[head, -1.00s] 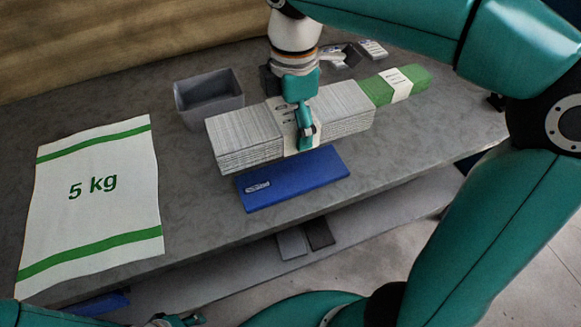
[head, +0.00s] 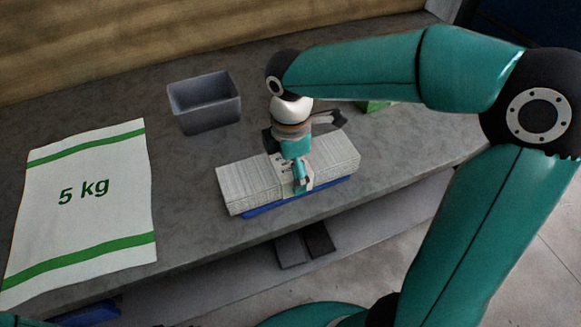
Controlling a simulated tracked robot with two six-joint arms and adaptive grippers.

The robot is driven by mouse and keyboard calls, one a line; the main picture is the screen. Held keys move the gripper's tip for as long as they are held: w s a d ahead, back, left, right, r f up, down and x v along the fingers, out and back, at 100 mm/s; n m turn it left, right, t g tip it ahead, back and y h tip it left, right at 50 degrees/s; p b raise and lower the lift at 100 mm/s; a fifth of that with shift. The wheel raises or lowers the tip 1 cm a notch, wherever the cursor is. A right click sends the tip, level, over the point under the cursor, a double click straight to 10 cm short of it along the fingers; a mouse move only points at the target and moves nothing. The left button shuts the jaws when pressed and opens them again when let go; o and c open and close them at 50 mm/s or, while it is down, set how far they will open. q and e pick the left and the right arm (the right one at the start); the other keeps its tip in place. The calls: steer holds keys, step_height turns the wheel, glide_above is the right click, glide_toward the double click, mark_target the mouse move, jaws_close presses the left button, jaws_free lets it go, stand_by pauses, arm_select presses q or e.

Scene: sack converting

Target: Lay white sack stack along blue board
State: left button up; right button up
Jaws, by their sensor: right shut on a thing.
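The white sack stack (head: 243,184) is a long bundle of pale folded sheets with a paper band round its middle. The blue board (head: 262,210) lies flat near the table's front edge, and only a blue strip shows below the stack's front side. The stack runs lengthwise over the board and hides most of it. I cannot tell whether it rests on the board or is just above it. My right gripper (head: 300,184) points down and is shut on the stack at its band. My left gripper does not show clearly in view.
A grey open bin (head: 205,102) stands behind the stack. A large white sack marked 5 kg (head: 84,208) lies flat at the left. A green bundle (head: 374,105) is mostly hidden behind my right arm. Grey table (head: 185,232) is bare between sack and stack.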

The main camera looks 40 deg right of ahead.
steer(key=o, duration=1.5)
steer(key=shift+c, duration=0.2)
step_height(320, 180, up, 11)
steer(key=shift+f+p, duration=0.1)
steer(key=shift+p, duration=1.1)
steer(key=shift+r, duration=0.7)
